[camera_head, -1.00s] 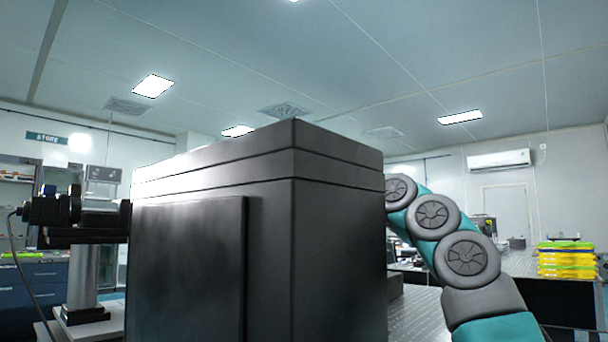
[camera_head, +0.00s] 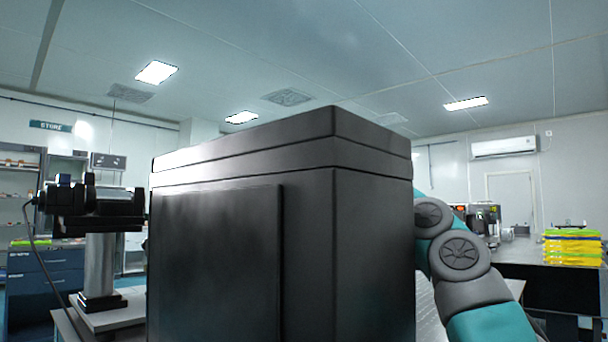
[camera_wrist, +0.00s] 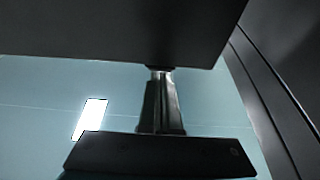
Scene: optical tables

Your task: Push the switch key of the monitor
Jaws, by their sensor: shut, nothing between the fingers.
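In the wrist view my gripper (camera_wrist: 161,76) is shut and empty. Its tip meets the lower edge of a broad dark panel (camera_wrist: 130,30) in the picture; I cannot tell whether they touch. I cannot tell for sure that this panel is the monitor, and no switch key can be made out. In the head view my gripper is hidden, and my teal and grey arm runs behind the right side of a large black box (camera_head: 375,240).
The black box fills the middle of the head view and blocks what lies behind it. A black instrument on a post (camera_head: 95,205) stands at the left. Yellow trays (camera_head: 572,248) sit on a table at the right. A dark wall (camera_wrist: 285,85) borders the wrist view's right side.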

